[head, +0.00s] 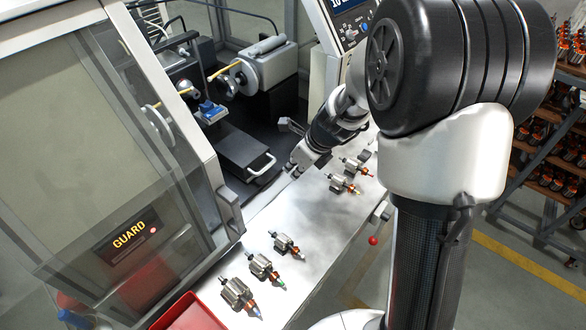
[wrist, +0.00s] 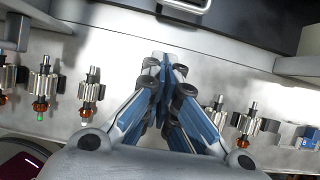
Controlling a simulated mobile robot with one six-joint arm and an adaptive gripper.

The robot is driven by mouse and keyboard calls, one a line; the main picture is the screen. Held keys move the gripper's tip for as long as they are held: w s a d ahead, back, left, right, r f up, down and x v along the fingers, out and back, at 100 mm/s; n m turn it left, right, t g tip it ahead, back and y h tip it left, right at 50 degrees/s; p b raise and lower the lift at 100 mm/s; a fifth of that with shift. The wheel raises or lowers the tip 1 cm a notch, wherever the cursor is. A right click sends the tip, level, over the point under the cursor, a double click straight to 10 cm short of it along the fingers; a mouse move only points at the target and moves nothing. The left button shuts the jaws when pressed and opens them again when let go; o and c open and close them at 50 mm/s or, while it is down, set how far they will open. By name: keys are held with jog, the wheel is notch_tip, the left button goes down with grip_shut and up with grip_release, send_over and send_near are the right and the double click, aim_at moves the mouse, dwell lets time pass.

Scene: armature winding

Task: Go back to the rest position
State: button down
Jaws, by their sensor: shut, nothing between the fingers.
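My gripper (head: 296,166) is above the metal shelf (head: 318,222) in front of the winding machine, at the shelf's inner edge. In the wrist view its blue-sided fingers (wrist: 165,65) are shut together with nothing between them. Several armatures with copper windings lie on the shelf. One group (head: 264,267) is at the lower left and another (head: 342,183) lies just right of the gripper. In the wrist view armatures lie on both sides of the fingers, left (wrist: 90,92) and right (wrist: 245,122), apart from them. My arm hides part of the shelf's far end.
The machine's guard door (head: 110,150) stands at the left, with the open work area and a handled drawer (head: 245,150) behind the gripper. A red tray (head: 190,315) is at the bottom. A rack of armatures (head: 555,150) stands at the right. The shelf's middle is clear.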

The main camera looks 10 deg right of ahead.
jog(key=s+a+r+n+b, duration=0.2)
jog(key=s+r+n+b, duration=0.1)
jog(key=s+n, duration=0.4)
jog(key=s+a+r+n+b, duration=0.1)
jog(key=s+r+n+b, duration=0.25)
jog(key=s+n, duration=0.4)
jog(key=s+d+f+n+h+b, duration=0.1)
jog(key=s+n+b, duration=0.2)
jog(key=s+n, duration=0.4)
jog(key=s+d+f+n+h+b, duration=0.1)
jog(key=s+n+h+b, duration=0.1)
jog(key=s+n, duration=0.5)
jog(key=shift+d+f+b, duration=0.4)
jog(key=shift+a, duration=0.1)
